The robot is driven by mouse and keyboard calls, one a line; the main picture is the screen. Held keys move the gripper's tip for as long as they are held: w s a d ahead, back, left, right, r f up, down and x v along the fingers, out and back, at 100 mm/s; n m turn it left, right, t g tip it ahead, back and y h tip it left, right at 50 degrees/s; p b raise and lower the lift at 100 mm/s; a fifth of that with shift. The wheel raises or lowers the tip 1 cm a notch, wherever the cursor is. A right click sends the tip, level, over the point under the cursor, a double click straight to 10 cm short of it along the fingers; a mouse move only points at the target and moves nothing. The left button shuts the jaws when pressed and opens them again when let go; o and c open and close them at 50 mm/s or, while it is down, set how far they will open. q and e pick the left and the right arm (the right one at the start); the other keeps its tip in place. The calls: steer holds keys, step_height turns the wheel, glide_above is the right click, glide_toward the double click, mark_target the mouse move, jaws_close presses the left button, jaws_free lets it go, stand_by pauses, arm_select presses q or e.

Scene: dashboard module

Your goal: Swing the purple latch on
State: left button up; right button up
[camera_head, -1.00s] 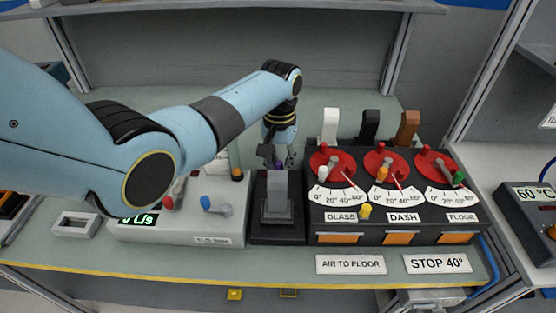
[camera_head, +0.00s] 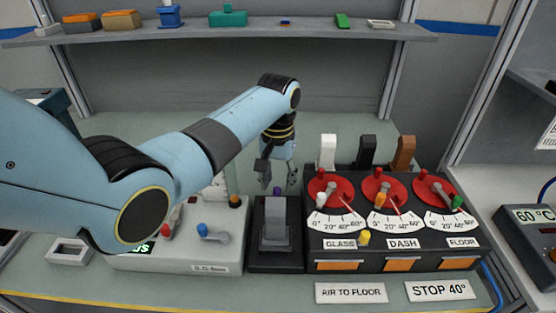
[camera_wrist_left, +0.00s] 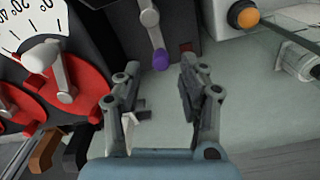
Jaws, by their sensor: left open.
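The purple-tipped latch (camera_head: 277,190) stands on a black module with a grey block in front of it, in the middle of the bench. In the left wrist view, its grey lever ends in a purple tip (camera_wrist_left: 161,60) that lies just beyond the gap between my fingers. My left gripper (camera_head: 279,177) is open and points down behind the module, close to the latch. In the wrist view, the open left fingers (camera_wrist_left: 158,85) are empty, and no contact with the latch shows. My right gripper is not in view.
To the right is a panel with red dials (camera_head: 330,190) and tall white, black and brown levers behind it. To the left is a white box (camera_head: 180,257) with red, blue and orange knobs. A shelf (camera_head: 330,33) with small items spans the back.

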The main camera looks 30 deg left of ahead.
arm_select(q)
step_height(320, 180, up, 9)
stand_by(0.7)
